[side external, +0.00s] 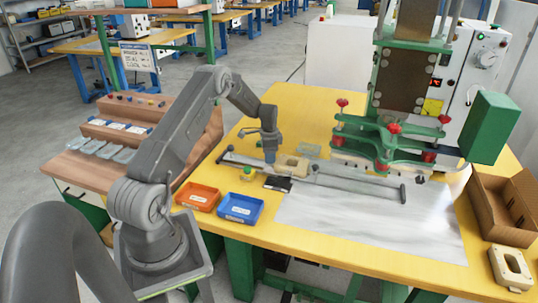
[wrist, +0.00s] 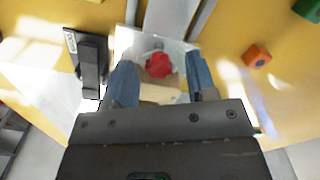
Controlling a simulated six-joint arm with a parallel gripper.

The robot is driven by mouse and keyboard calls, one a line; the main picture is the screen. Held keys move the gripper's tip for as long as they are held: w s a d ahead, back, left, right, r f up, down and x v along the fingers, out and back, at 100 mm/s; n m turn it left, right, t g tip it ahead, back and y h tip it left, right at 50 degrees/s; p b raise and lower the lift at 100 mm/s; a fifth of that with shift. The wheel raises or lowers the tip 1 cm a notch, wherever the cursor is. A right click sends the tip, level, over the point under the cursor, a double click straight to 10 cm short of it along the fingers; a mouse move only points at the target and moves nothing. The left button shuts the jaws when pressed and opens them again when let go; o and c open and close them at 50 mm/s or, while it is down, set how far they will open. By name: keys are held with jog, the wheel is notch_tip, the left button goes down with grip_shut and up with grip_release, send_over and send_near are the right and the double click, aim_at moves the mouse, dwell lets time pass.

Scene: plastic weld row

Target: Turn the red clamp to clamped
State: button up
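The red clamp (wrist: 159,65) shows in the wrist view as a red knob over a beige block (wrist: 158,92). It lies between my gripper's two blue-grey fingers (wrist: 161,82), with a gap visible on both sides. My gripper is open and appears not to touch it. In the side view my gripper (side external: 270,156) points down over the rail fixture (side external: 345,181), beside the beige block (side external: 293,166). The red clamp cannot be made out there, and its turn position is unclear.
A black labelled box (side external: 278,184) lies close to the fixture. An orange tray (side external: 198,197) and a blue tray (side external: 240,208) sit at the table's front left. A green press (side external: 400,150) with red knobs stands at the back right. The metal sheet (side external: 370,225) is clear.

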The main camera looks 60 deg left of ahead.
jog(key=m, duration=0.7)
notch_tip(320, 180, up, 14)
jog(key=s+d+r+n+t, duration=0.1)
jog(key=d+r+n, duration=0.1)
jog(key=d+r, duration=0.5)
jog(key=s+d+r+n+t+y, duration=0.1)
jog(key=d+r, duration=0.6)
jog(key=d, duration=0.5)
jog(key=shift+r+n, duration=0.4)
jog(key=shift+w, duration=0.1)
jog(key=w+a+f+m+g+h, duration=0.1)
jog(key=w+a+f+g, duration=0.1)
jog(key=a+f, duration=1.5)
jog(key=f, duration=0.4)
jog(key=a+f, duration=0.1)
jog(key=f, duration=0.3)
jog(key=a+f, duration=0.1)
jog(key=f, duration=0.3)
jog(key=shift+s, duration=0.1)
